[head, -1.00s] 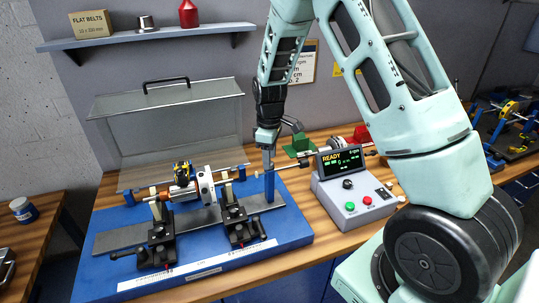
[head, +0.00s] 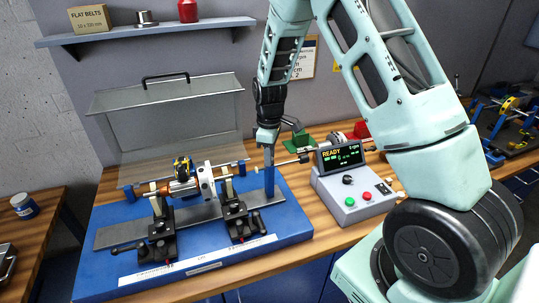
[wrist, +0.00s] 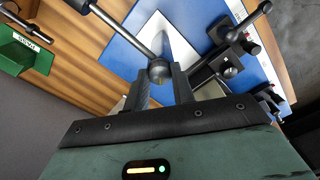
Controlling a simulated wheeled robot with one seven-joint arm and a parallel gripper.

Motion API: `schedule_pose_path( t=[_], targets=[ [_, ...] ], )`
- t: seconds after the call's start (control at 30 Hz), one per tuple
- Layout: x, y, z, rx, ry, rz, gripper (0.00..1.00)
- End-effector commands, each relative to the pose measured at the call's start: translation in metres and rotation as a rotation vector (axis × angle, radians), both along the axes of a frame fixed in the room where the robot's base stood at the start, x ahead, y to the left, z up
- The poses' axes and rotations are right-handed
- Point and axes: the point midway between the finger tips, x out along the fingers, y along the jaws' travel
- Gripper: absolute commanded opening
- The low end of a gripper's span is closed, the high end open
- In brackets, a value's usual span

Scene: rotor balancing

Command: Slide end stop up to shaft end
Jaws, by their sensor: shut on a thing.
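The end stop (head: 269,182) looks like a blue upright post at the right end of the grey rail on the blue base. My gripper (head: 268,150) points down at the top of this post and is shut on it. The shaft's right end is left of the post, with a small gap.
The grey control box (head: 350,190) with a READY screen stands close right of the base. A clear hinged cover (head: 170,115) stands open behind the rotor. Black clamp handles (head: 240,230) stick out in front.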

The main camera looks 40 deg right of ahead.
Motion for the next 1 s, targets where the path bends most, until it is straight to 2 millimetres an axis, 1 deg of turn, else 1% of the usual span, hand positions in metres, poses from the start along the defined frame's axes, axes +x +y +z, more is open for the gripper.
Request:
schedule_pose_path(
  t=[0.27,0.7,1.0],
  targets=[
    [0.0008,-0.0008,-0.0012,0.001,-0.002,0.164,0.0],
    [0.0012,-0.0006,0.0016,0.001,-0.003,0.573,0.0],
    [0.0013,0.0,0.0026,0.001,-0.003,0.813,0.0]
  ],
)
